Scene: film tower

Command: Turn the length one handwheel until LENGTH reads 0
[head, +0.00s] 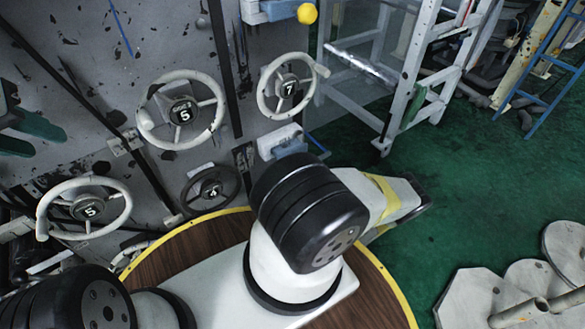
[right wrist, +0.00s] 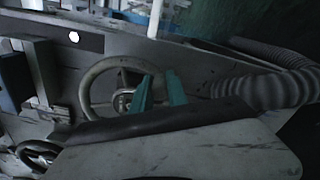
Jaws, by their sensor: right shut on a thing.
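Several handwheels with number dials are on the grey panel in the head view. The upper middle handwheel (head: 147,121) reads 5, the upper right one (head: 318,70) reads 7, the lower left one (head: 45,207) reads 5 and the dark lower one (head: 190,196) reads 4. The small lettering is too unclear to tell which is length one. My left gripper (head: 50,146) is open and empty at the left edge. My right gripper (right wrist: 158,92) is hidden in the head view. In the right wrist view its teal fingers are shut at a pale handwheel (right wrist: 86,92), whose dial is unreadable.
My right arm covers the lower middle of the head view. A round wooden platform (head: 158,262) with a yellow edge lies below. A white ladder frame (head: 408,75) stands right of the panel. Green floor (head: 475,175) is open beyond it. A ribbed hose (right wrist: 265,88) shows in the wrist view.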

